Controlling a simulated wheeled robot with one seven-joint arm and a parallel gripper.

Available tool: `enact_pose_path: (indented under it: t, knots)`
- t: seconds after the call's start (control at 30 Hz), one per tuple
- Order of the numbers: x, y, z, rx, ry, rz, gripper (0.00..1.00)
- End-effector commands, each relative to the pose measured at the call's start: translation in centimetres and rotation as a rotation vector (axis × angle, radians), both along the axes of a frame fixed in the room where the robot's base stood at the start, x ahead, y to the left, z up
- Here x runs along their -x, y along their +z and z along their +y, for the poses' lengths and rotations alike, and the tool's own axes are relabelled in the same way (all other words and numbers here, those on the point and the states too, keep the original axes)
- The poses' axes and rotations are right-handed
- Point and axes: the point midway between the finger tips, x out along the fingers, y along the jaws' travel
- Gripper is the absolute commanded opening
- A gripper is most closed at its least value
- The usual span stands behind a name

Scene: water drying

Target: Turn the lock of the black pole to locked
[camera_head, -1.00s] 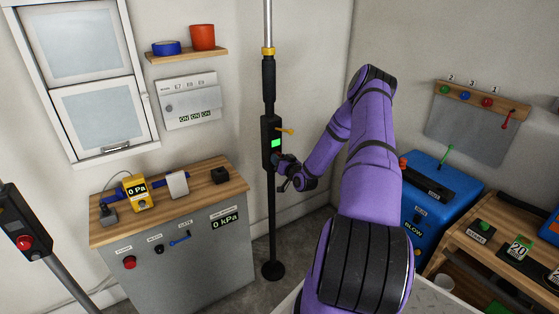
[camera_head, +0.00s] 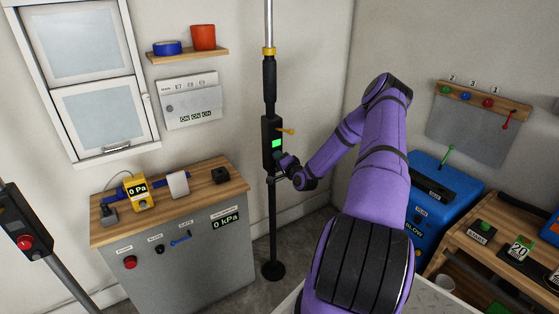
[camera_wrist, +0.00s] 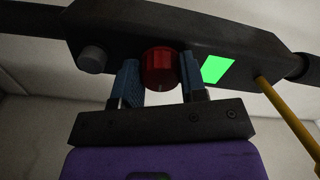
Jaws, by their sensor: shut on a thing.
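The black pole (camera_head: 272,220) stands upright near the wall, with a black control box (camera_head: 267,133) at mid-height. The box has a lit green panel (camera_head: 276,143) and a yellow lever (camera_head: 286,131) sticking out to the right. In the wrist view, a red knob (camera_wrist: 160,68) sits on the box, between the green panel (camera_wrist: 217,69) and a grey knob (camera_wrist: 93,60). My gripper (camera_wrist: 160,80) has its blue fingers on either side of the red knob, shut on it. In the head view my gripper (camera_head: 278,165) is at the box's lower end, and the red knob is hidden there.
A grey cabinet with a wooden top (camera_head: 165,205) stands left of the pole. A blue machine (camera_head: 430,190) and a wooden bench (camera_head: 490,245) are at the right. Another black box with a red knob (camera_head: 25,225) is at the left edge.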

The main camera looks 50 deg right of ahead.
Motion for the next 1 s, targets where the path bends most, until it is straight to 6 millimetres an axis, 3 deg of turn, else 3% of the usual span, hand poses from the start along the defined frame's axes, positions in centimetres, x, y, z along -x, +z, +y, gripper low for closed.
enact_pose_path:
  t: [0.3, 0.83, 0.87, 0.93, 1.0]
  knots:
    - [0.09, -0.12, 0.06, -0.112, 0.001, -0.023, 0.15]
    - [0.08, -0.12, 0.08, -0.132, 0.000, -0.027, 0.15]
    - [0.08, -0.12, 0.08, -0.132, 0.000, -0.027, 0.46]
    - [0.08, -0.10, 0.06, -0.131, 0.001, -0.028, 0.62]
    - [0.06, -0.07, 0.05, -0.131, 0.000, -0.028, 0.65]
